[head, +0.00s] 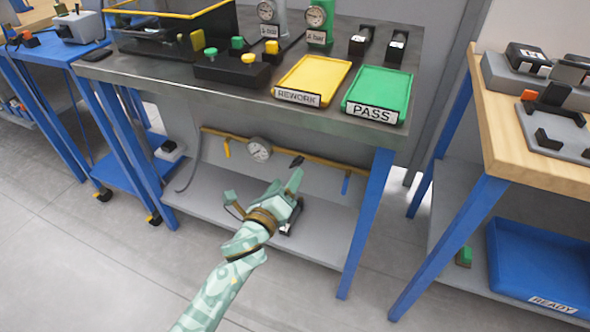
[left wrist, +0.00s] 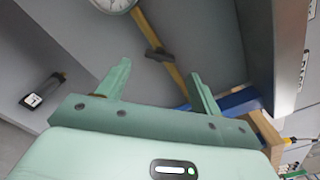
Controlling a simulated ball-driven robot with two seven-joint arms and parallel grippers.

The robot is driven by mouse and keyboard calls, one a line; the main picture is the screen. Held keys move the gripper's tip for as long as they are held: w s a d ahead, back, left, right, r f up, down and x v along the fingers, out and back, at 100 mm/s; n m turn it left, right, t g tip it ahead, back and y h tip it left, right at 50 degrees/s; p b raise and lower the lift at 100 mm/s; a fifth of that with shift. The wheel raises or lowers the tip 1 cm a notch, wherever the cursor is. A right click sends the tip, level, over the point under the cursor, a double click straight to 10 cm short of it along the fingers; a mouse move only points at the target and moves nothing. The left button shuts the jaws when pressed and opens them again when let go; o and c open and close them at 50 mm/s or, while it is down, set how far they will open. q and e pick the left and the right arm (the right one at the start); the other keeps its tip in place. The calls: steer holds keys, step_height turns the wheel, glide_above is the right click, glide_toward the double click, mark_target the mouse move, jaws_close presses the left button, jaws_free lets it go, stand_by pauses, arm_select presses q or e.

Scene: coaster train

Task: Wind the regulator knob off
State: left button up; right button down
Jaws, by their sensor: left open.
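The regulator knob, a small black handle (head: 296,161), sits on the brass pipe (head: 325,166) under the bench top, right of a round gauge (head: 259,149). In the left wrist view the black knob (left wrist: 159,54) lies ahead, between the lines of the two fingers and apart from them. My left gripper (head: 263,190) is open and empty, in front of and below the pipe. It also shows in the left wrist view (left wrist: 160,72), its fingers spread. My right gripper is not in view.
A yellow lever (head: 227,148) and a blue lever (head: 346,183) hang from the pipe. A black labelled block (head: 291,217) stands on the lower shelf (head: 320,236), partly behind my gripper. The bench top edge (head: 230,102) overhangs the pipe. A blue leg (head: 367,220) bounds the right.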

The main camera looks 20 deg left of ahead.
mark_target(295, 166)
arm_select(q)
steer(key=shift+w+d+b, duration=0.1)
steer(key=shift+w+b, duration=0.6)
steer(key=shift+w, duration=2.2)
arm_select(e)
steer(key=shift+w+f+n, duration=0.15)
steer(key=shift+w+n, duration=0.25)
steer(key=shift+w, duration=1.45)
arm_select(q)
steer(key=c, duration=1)
